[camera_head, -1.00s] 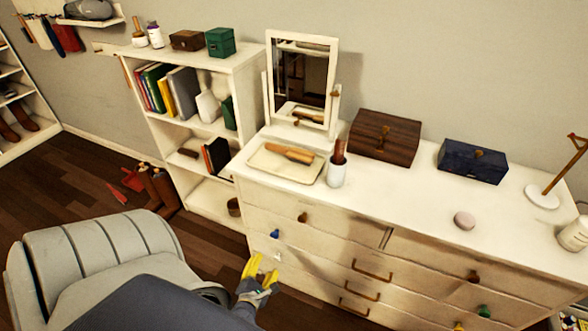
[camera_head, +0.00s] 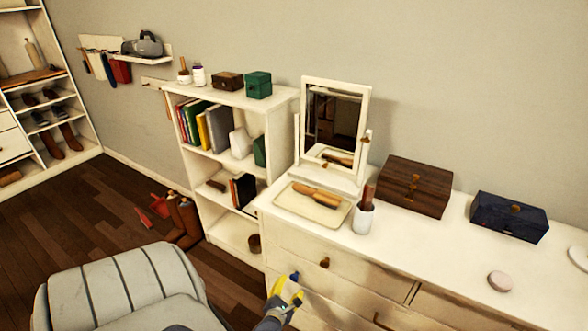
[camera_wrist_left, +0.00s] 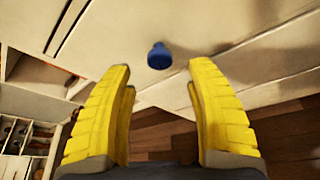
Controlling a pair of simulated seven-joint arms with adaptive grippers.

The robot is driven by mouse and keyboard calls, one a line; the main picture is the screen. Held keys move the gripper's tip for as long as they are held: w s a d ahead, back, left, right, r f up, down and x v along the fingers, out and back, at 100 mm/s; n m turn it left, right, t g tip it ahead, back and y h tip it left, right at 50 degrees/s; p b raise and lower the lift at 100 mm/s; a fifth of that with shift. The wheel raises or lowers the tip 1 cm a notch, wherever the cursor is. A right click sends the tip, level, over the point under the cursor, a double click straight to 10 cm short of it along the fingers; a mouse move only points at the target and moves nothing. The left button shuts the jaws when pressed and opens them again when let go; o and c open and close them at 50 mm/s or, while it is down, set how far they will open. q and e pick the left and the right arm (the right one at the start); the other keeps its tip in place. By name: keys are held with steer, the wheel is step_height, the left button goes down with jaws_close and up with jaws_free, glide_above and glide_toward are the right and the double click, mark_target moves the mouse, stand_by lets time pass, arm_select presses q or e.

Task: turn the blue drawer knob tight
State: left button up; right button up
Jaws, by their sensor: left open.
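The blue drawer knob (camera_head: 294,276) is on the left part of the white dresser's front, below a brown knob. My left gripper (camera_head: 287,292) is right at it in the head view and partly covers it. In the left wrist view the blue knob (camera_wrist_left: 159,56) stands out from the pale drawer front, just beyond and between the two yellow fingertips (camera_wrist_left: 160,64). The fingers are spread on either side with a gap, and neither appears to touch the knob. My right gripper is in neither view.
The brown knob (camera_head: 324,263) is on the drawer above. The dresser top (camera_head: 395,236) holds a tray (camera_head: 337,218), a white cup (camera_head: 364,220), a mirror (camera_head: 336,120) and boxes. A white bookshelf (camera_head: 190,93) adjoins on the left. A grey padded seat (camera_head: 130,285) is in front.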

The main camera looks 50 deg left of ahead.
mark_target(294, 279)
arm_select(q)
steer(key=shift+x, duration=3)
steer(key=shift+a, duration=0.1)
steer(key=shift+c, duration=0.5)
jaws_close()
